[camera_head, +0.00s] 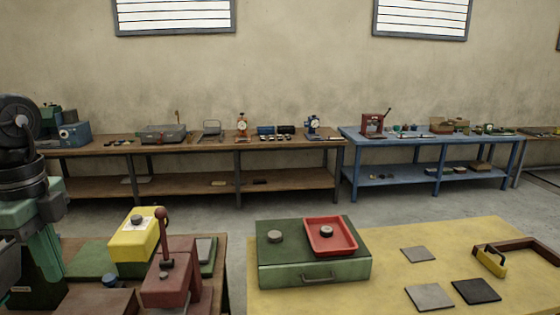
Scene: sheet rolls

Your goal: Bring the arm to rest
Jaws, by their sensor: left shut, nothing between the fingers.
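My left gripper is shut with nothing held, but its fingertips cannot be made out clearly at the crowded left side of the head view. My right gripper is not in view. No workpiece shows in a gripper. Grey plates (418,254) (430,297) and a black plate (476,291) lie flat on the yellow table (380,275).
A green and black machine (40,250) rises at the left edge. A red lever device (170,275) and a yellow block (134,238) stand on the near left bench. A yellow-handled piece (490,262) lies at right. A wooden bench (200,148) and blue bench (425,140) line the wall.

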